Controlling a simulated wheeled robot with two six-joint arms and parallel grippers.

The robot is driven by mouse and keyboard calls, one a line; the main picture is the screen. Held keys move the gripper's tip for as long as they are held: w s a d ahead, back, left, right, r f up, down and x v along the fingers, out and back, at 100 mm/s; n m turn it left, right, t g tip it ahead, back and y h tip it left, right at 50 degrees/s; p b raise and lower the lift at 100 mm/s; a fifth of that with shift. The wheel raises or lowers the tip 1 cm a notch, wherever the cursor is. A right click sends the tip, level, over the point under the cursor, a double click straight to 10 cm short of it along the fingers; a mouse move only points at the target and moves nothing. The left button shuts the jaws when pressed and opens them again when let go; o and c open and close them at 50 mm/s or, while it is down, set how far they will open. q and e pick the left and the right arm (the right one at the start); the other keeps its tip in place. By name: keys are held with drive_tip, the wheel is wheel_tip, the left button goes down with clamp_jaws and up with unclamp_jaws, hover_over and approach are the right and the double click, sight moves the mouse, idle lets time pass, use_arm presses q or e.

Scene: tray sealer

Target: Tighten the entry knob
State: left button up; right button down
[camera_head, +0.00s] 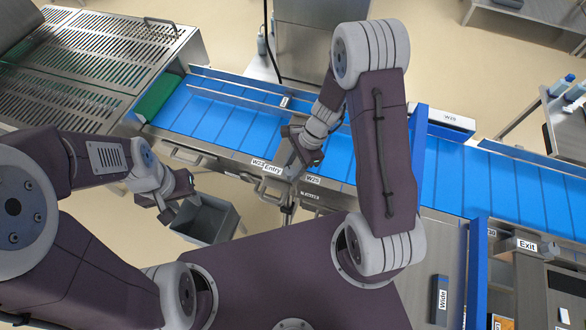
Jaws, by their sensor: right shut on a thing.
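The Entry label (267,166) is on the front rail of the blue conveyor, left of the W25 label (313,179). My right gripper (291,168) reaches down over the rail between these labels. It is shut on the entry knob, which is mostly hidden by the fingers and wrist. My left gripper (179,207) hangs over the floor side of the conveyor, above a grey bin, away from the knob. Its fingers look apart and empty.
The blue conveyor (210,113) runs across the view with guide rails (235,97) along it. A grey bin (207,221) stands in front of it. A slotted metal table (95,60) is at left. An Exit label (527,245) and a Wide label (442,300) are at right.

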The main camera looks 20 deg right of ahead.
drive_tip(key=m+t+b, duration=0.1)
drive_tip(key=m+b, duration=0.1)
drive_tip(key=m, duration=0.1)
drive_tip(key=shift+f, duration=0.1)
drive_tip(key=shift+s+a+m+t+b, duration=0.1)
drive_tip(key=shift+m+t+b, duration=0.5)
drive_tip(key=shift+m+b, duration=0.45)
drive_tip(key=shift+r+m, duration=0.2)
drive_tip(key=shift+m, duration=0.05)
drive_tip(key=c, duration=0.9)
unclamp_jaws()
drive_tip(key=shift+a, duration=0.15)
